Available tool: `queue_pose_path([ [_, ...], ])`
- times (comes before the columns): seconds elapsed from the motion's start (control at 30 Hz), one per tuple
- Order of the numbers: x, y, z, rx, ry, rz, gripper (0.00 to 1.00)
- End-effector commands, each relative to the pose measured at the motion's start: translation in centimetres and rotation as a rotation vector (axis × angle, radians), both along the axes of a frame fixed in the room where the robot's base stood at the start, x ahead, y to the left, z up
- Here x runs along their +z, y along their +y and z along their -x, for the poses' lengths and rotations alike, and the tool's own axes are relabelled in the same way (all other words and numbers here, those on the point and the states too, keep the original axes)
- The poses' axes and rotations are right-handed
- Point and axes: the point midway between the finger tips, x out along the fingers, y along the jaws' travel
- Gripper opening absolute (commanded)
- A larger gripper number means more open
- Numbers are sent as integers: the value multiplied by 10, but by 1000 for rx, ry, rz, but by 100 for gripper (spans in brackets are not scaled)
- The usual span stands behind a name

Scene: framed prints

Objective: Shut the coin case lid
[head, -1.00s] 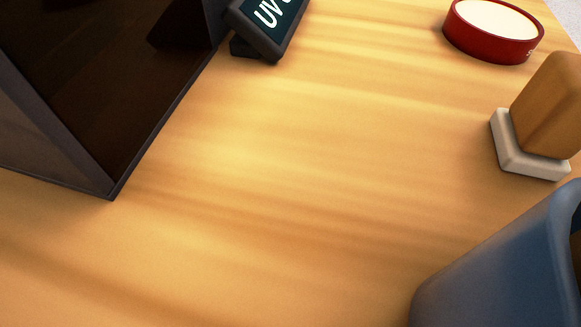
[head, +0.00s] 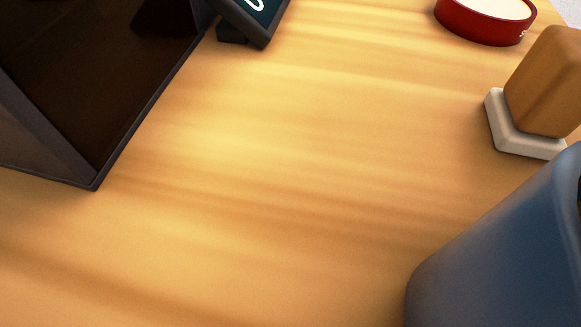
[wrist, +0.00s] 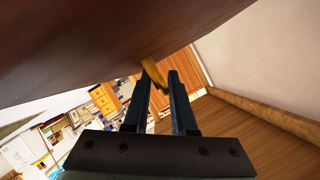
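I cannot make out a coin case or its lid for certain in either view. My gripper (wrist: 159,76) shows in the wrist view, with its two dark fingers apart and no object clearly held. A small yellow-orange piece (wrist: 152,71) appears by the fingertips; I cannot tell its distance or whether it touches them. A large dark brown surface (wrist: 110,40) fills the upper left of that view. My gripper is not in the head view.
On the wooden tabletop (head: 270,180) stand a dark open-fronted box (head: 45,135), a small dark sign (head: 250,20), a red round dish (head: 485,20), a brown block on a pale base (head: 495,120) and a blue container (head: 500,250). The tabletop's middle is clear.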

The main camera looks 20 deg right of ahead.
Motion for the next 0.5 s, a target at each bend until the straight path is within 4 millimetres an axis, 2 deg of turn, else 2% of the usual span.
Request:
queue_pose_path([
  [0.23,8,6,15,2,0,0,25],
  [0.5,27,23,63,0,3,1,25],
])
